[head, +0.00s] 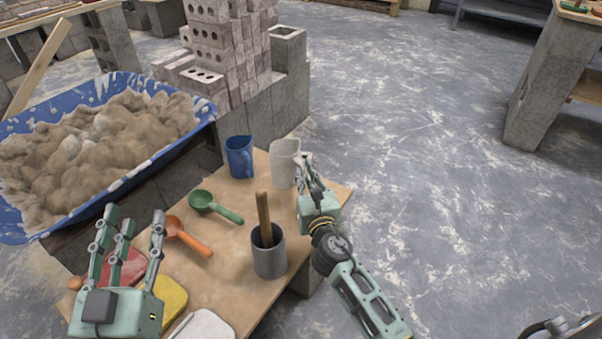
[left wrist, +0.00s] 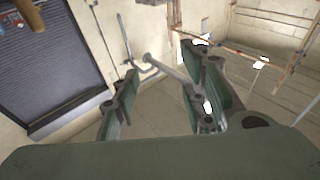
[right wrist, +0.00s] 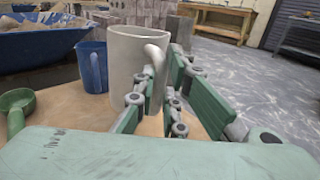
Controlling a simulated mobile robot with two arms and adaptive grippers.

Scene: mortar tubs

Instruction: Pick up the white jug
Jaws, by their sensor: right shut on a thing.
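The white jug (head: 284,160) stands upright on the far right part of the wooden board, beside the blue jug (head: 239,157). My right gripper (head: 305,175) is at the jug's right side. In the right wrist view the white jug (right wrist: 130,70) is close, its handle (right wrist: 157,60) towards me, and the fingers (right wrist: 152,108) are shut on the handle. The fingers partly hide the lower jug. My left gripper (head: 128,235) is over the board's near left corner, fingers spread, open and empty; its fingers also show apart in the left wrist view (left wrist: 160,95).
The board (head: 215,240) also bears a green scoop (head: 205,203), an orange scoop (head: 185,235), a grey cup (head: 269,258) with a wooden handle in it, and yellow and red items. A blue tub (head: 170,150) of mortar stands left. Floor at right is free.

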